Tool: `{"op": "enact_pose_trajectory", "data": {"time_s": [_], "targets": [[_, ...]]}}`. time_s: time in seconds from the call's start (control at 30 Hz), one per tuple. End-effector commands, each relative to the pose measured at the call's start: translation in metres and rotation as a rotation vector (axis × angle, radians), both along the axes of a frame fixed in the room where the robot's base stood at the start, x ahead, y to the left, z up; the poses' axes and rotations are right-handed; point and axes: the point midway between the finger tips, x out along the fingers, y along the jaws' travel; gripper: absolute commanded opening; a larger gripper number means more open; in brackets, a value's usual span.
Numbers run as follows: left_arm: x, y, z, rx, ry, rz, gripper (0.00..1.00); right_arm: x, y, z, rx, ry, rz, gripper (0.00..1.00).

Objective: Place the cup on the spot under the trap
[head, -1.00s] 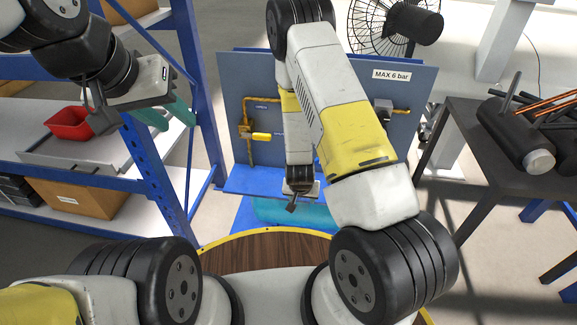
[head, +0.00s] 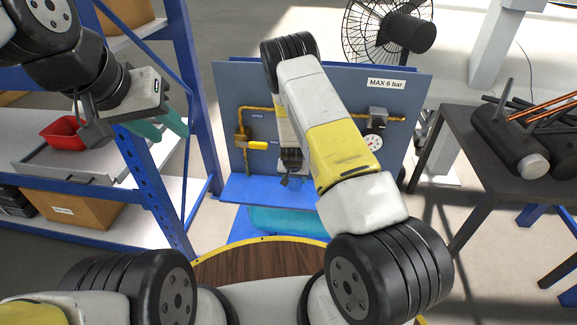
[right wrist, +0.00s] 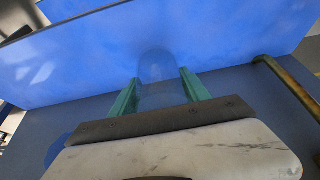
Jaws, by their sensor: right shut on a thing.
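A clear bluish cup (right wrist: 157,72) stands between the green fingers of my right gripper (right wrist: 158,90) in the right wrist view, which is shut on it. In the head view the right gripper (head: 291,180) is over the blue ledge of the panel, with the cup (head: 297,185) faintly visible below it. I cannot tell whether the cup touches the ledge. The trap and the spot under it cannot be made out in the head view; my right arm covers part of the panel. My left gripper (head: 160,124) is open and empty, in front of the shelf at left.
The blue-grey panel (head: 232,110) carries a brass pipe with a yellow-handled valve (head: 250,143) and a gauge (head: 373,143). A blue ledge (head: 240,188) runs along its foot, above a teal bin (head: 285,220). A red bin (head: 62,133) is at left, a dark table (head: 455,120) at right.

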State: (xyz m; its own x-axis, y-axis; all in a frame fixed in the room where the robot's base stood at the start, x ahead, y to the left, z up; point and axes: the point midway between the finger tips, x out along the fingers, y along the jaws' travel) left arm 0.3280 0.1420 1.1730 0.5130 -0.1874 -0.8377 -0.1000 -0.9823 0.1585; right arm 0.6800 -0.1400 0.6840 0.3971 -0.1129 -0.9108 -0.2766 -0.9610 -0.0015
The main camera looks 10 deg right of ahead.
Motion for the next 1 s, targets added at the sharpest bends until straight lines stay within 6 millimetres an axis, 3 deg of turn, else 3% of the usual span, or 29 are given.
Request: {"op": "enact_pose_trajectory", "data": {"time_s": [0.03,0.17,0.53,0.57,0.63,0.67,1.0], "targets": [[0.0,0.0,0.0,0.0,0.0,0.0,0.36,-0.004,0.0,-0.013,0.0,0.009,0.0,0.15],[0.0,0.0,0.0,0.0,0.0,0.0,0.36,-0.003,0.0,-0.03,0.0,0.006,-0.001,0.15],[0.0,0.0,0.0,0.0,0.0,0.0,0.36,-0.003,0.0,-0.034,0.001,0.005,0.0,0.15],[0.0,0.0,0.0,0.0,0.0,0.0,0.36,-0.003,0.0,-0.034,0.001,0.005,0.0,0.58],[0.0,0.0,0.0,0.0,0.0,0.0,0.36,-0.003,0.0,-0.034,0.001,0.005,0.0,0.72],[0.0,0.0,0.0,0.0,0.0,0.0,0.36,-0.003,0.0,-0.034,0.001,0.005,0.0,0.76],[0.0,0.0,0.0,0.0,0.0,0.0,0.36,-0.003,0.0,-0.032,0.0,0.004,0.0,0.76]]}}
